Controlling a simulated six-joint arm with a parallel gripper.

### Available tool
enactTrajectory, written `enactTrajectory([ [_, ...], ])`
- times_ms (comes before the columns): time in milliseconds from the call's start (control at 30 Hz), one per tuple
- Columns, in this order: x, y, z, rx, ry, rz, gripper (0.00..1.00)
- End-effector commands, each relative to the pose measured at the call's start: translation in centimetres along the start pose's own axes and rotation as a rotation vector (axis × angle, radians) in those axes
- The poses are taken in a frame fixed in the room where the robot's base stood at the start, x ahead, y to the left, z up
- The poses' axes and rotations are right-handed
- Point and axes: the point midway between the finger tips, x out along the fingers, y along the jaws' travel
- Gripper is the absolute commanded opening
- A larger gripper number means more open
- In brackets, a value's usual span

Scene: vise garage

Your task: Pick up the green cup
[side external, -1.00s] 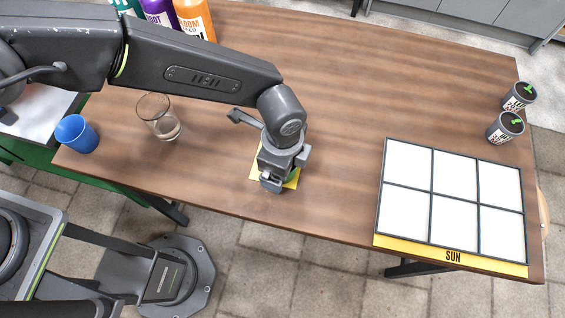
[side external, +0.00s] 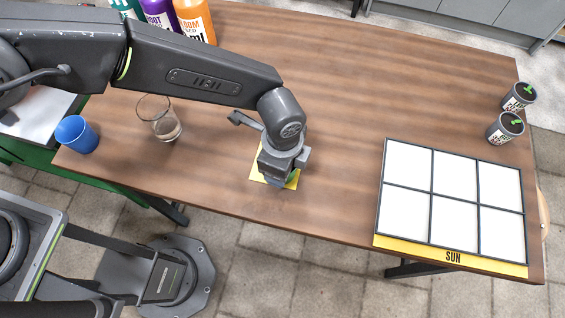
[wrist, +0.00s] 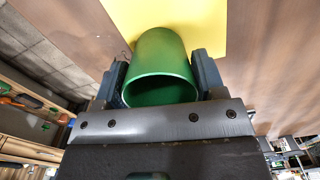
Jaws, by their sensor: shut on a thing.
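The green cup (wrist: 163,62) stands between the two fingers of my gripper (wrist: 160,78) in the wrist view, with its open mouth toward the camera. The fingers are shut on its sides. A yellow square (wrist: 200,22) lies under or behind the cup. In the side view my gripper (side external: 282,172) is low over the yellow square (side external: 258,172), and only a sliver of the green cup (side external: 293,179) shows beside it. I cannot tell whether the cup still touches the square.
A blue cup (side external: 77,135) and a clear glass (side external: 160,120) stand at the left of the wooden table (side external: 330,100). Bottles (side external: 195,20) stand at the back left. The table's middle is clear.

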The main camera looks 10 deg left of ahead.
Motion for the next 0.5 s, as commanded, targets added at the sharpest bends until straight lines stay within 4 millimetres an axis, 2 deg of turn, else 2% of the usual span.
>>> enactTrajectory([
  [267,-0.2,0.0,0.0,0.0,0.001,-0.001,0.39],
  [500,-1.4,0.0,0.0,0.0,0.001,-0.001,0.39],
])
